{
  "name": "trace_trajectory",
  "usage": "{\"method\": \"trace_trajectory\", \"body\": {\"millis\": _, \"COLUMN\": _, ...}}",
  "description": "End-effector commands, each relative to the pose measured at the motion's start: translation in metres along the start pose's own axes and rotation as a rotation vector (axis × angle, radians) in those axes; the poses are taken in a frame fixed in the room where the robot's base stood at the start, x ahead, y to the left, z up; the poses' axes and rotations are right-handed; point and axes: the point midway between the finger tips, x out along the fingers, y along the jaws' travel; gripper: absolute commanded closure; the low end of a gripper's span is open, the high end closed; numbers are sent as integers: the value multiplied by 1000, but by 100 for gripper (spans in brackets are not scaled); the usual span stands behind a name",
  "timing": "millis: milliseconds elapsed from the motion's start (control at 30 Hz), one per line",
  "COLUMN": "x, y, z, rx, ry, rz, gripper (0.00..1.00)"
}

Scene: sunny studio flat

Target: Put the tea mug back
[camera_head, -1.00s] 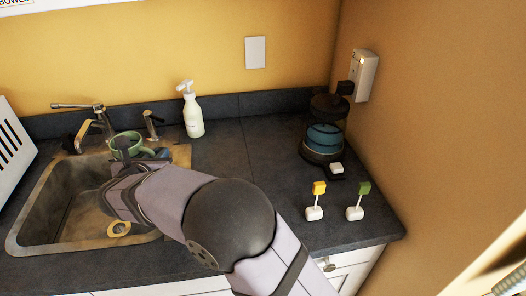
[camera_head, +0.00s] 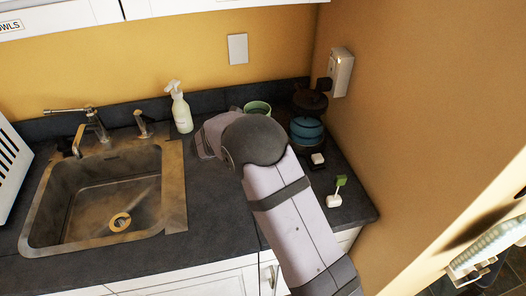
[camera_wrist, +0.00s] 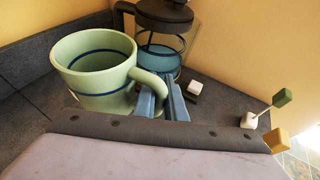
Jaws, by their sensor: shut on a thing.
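The green mug with a dark blue band (camera_wrist: 88,98) is upright in the wrist view. Its handle (camera_wrist: 150,86) points toward my gripper. My gripper (camera_wrist: 166,92) is shut on the handle, with its blue-grey fingers around it. In the head view only the rim of the mug (camera_head: 257,106) shows past my arm, over the back of the counter, left of the glass press. My arm hides my fingers there. I cannot tell whether the mug touches the counter.
A dark-lidded glass press with blue contents (camera_head: 307,129) stands close right of the mug. A small white block (camera_head: 317,159) and a green-topped marker (camera_head: 340,181) are in front. A yellow-topped marker (camera_wrist: 277,140) is nearby. A soap bottle (camera_head: 181,112) and empty sink (camera_head: 105,190) lie left.

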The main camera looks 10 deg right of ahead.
Motion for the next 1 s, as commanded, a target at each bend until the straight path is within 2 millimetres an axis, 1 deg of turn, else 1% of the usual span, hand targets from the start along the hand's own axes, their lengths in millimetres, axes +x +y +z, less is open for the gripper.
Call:
{"method": "trace_trajectory", "body": {"millis": 33, "x": 0, "y": -6, "z": 5, "rx": 17, "ry": -2, "rz": -33, "gripper": 100}}
{"method": "trace_trajectory", "body": {"millis": 133, "x": -1, "y": -14, "z": 11, "rx": 37, "ry": -3, "rz": -84, "gripper": 100}}
{"method": "trace_trajectory", "body": {"millis": 367, "x": -1, "y": -16, "z": 10, "rx": 40, "ry": -4, "rz": -104, "gripper": 100}}
{"method": "trace_trajectory", "body": {"millis": 467, "x": 2, "y": -16, "z": 3, "rx": 36, "ry": -4, "rz": -104, "gripper": 100}}
{"method": "trace_trajectory", "body": {"millis": 700, "x": 15, "y": -16, "z": -29, "rx": 35, "ry": -5, "rz": -103, "gripper": 100}}
{"method": "trace_trajectory", "body": {"millis": 800, "x": 19, "y": -16, "z": -38, "rx": 37, "ry": -4, "rz": -102, "gripper": 100}}
{"method": "trace_trajectory", "body": {"millis": 1000, "x": 21, "y": -16, "z": -42, "rx": 41, "ry": -4, "rz": -101, "gripper": 100}}
